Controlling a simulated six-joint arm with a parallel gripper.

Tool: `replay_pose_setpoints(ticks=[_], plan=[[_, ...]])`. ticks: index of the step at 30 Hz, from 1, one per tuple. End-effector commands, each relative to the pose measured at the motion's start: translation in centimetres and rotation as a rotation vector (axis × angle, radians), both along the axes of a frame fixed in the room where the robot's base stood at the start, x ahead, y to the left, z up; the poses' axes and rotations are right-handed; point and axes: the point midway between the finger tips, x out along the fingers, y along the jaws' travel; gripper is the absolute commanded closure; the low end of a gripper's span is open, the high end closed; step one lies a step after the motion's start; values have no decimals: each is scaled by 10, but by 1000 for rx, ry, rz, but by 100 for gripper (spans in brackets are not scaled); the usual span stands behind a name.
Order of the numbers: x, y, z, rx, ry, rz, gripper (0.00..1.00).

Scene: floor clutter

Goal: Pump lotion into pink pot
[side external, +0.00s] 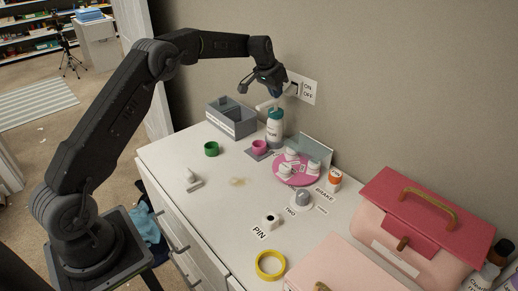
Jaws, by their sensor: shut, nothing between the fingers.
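A white lotion bottle with a teal label and pump top (274,127) stands upright at the back of the white dresser, near the wall. The pink pot (259,147) sits on a small grey pad (252,156) just in front and left of the bottle. My gripper (276,92) is shut and empty above the bottle's pump head. I cannot tell whether the gripper touches the pump. The inside of the pot is too small to make out.
A grey divided box (230,117) and a green ring-shaped pot (211,149) stand left. A pink round tray (281,177) with white items lies right of the pink pot. A pink case (410,235) fills the right end. A wall switch (302,88) is behind my gripper.

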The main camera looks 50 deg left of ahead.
Motion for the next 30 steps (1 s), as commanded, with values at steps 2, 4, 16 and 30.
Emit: replay_pose_setpoints(ticks=[2,4,16,30], plan=[[0,0,-3,0,1,0,100],[0,0,-6,0,1,0,100],[0,0,-19,-1,1,0,100],[0,0,-8,0,1,-1,100]])
